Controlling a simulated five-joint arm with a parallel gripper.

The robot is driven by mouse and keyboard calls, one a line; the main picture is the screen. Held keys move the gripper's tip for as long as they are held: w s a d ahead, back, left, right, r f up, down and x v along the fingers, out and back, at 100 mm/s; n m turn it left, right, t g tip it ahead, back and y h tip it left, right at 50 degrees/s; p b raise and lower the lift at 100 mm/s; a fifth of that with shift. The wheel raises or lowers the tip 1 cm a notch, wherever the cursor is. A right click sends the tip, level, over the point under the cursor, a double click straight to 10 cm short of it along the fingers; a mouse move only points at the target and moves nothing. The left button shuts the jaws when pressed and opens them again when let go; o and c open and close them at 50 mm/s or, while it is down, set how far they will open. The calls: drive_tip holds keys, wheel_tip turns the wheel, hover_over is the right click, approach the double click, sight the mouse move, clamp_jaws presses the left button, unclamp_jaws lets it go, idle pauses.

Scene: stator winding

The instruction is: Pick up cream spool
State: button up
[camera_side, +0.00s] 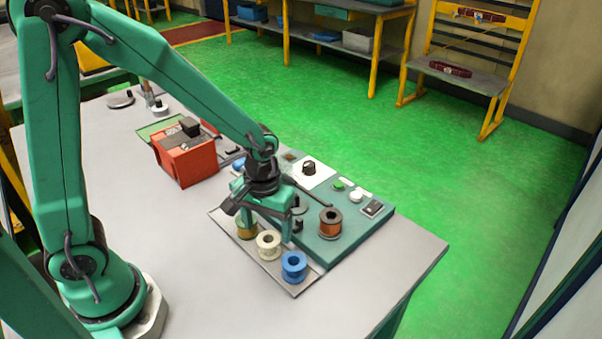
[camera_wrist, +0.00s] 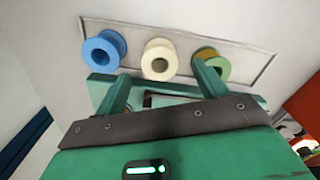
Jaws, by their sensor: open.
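The cream spool (camera_side: 268,246) stands on a grey tray (camera_side: 302,288) at the front of the table, between a blue spool (camera_side: 294,266) and a yellow-green spool (camera_side: 246,229). In the wrist view the cream spool (camera_wrist: 159,60) lies just beyond my fingertips, in the middle of the row. The blue spool (camera_wrist: 103,50) is left of it and the yellow-green spool (camera_wrist: 211,64) is right, partly hidden by a finger. My gripper (camera_side: 268,232) is open and empty, with its fingers just behind the spool row in the side view. It also shows in the wrist view (camera_wrist: 160,72).
A red box (camera_side: 187,158) stands to the left. The table's front left is clear.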

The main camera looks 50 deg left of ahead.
sight(268, 234)
drive_tip(key=shift+w+f, duration=0.1)
drive_tip(key=shift+f, duration=2.45)
drive_tip(key=c, duration=1.1)
drive_tip(key=shift+r, duration=0.2)
drive_tip(key=shift+r, duration=0.8)
wheel_tip(268, 234, up, 2)
drive_tip(key=s+d+r, duration=0.2)
drive_tip(key=d, duration=0.1)
drive_tip(key=s+d+r, duration=0.2)
drive_tip(key=s, duration=0.1)
drive_tip(key=s+d+r, duration=0.3)
drive_tip(key=shift+d, duration=0.3)
drive_tip(key=shift+w, duration=0.2)
